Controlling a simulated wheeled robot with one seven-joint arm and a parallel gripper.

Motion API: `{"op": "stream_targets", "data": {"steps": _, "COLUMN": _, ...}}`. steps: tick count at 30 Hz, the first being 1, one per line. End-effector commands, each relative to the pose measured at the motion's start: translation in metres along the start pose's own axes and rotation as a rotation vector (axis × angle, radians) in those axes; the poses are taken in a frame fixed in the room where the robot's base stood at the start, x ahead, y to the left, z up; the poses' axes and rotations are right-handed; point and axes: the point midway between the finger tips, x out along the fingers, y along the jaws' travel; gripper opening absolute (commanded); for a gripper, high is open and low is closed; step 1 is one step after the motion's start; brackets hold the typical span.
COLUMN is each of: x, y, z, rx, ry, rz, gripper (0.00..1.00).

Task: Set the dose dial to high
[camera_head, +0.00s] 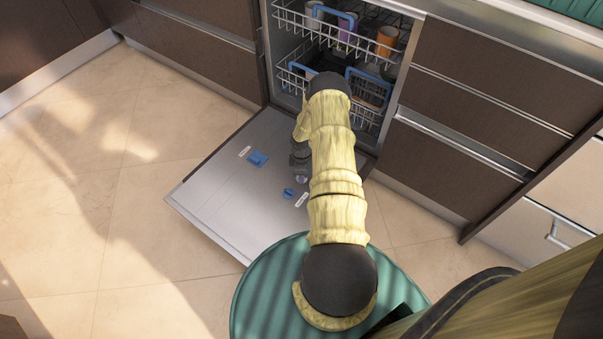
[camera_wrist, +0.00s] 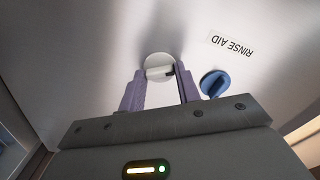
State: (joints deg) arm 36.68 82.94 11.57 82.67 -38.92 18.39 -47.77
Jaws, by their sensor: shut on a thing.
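The open dishwasher door (camera_head: 225,205) lies flat, its inner face up. A round blue knob (camera_wrist: 214,82) sits just right of the fingers, near a label reading RINSE AID (camera_wrist: 232,45). In the head view my arm partly hides the gripper and dial area; the blue knob also shows there (camera_head: 288,193). I cannot read the dial's setting.
A blue latch (camera_head: 257,158) lies on the door left of my gripper. Behind it, the upper rack (camera_head: 300,22) holds cups, including an orange one (camera_head: 387,40); the lower rack (camera_head: 365,118) is inside. Dark drawers (camera_head: 480,90) flank the right; open tiled floor (camera_head: 70,200) lies left.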

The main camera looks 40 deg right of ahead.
Motion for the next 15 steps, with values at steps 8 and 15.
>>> {"op": "stream_targets", "data": {"steps": 8, "x": 0.0007, "y": -0.0017, "z": 0.0015, "rx": -0.002, "ry": -0.004, "rz": -0.004, "gripper": 0.1}}
{"op": "stream_targets", "data": {"steps": 15, "x": 0.0003, "y": -0.0012, "z": 0.0001, "rx": -0.003, "ry": -0.002, "rz": -0.002, "gripper": 0.55}}
